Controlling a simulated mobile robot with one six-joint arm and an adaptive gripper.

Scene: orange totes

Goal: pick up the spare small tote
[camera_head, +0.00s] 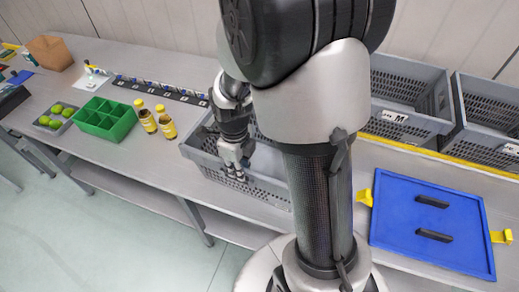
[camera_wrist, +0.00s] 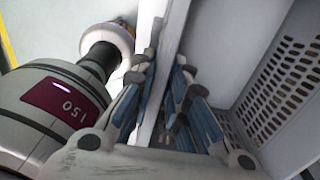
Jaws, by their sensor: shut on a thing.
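A small grey tote (camera_head: 268,192) with slotted walls stands on the workbench left of and behind my arm's column. My arm hides part of it. My gripper (camera_head: 236,172) reaches down to its near wall, left of the wall's middle. In the wrist view my gripper (camera_wrist: 163,78) has its blue-padded fingers on both sides of the tote's wall (camera_wrist: 174,32), shut on it. The tote's slotted inside (camera_wrist: 287,85) shows to the right there. The tote looks empty where visible and seems to rest on the bench.
Two brown bottles with yellow labels (camera_head: 147,119) and a green divided box (camera_head: 104,119) stand left of the tote. Larger grey totes (camera_head: 405,127) stand at the back right. A blue lid (camera_head: 425,228) with black handles lies at the right.

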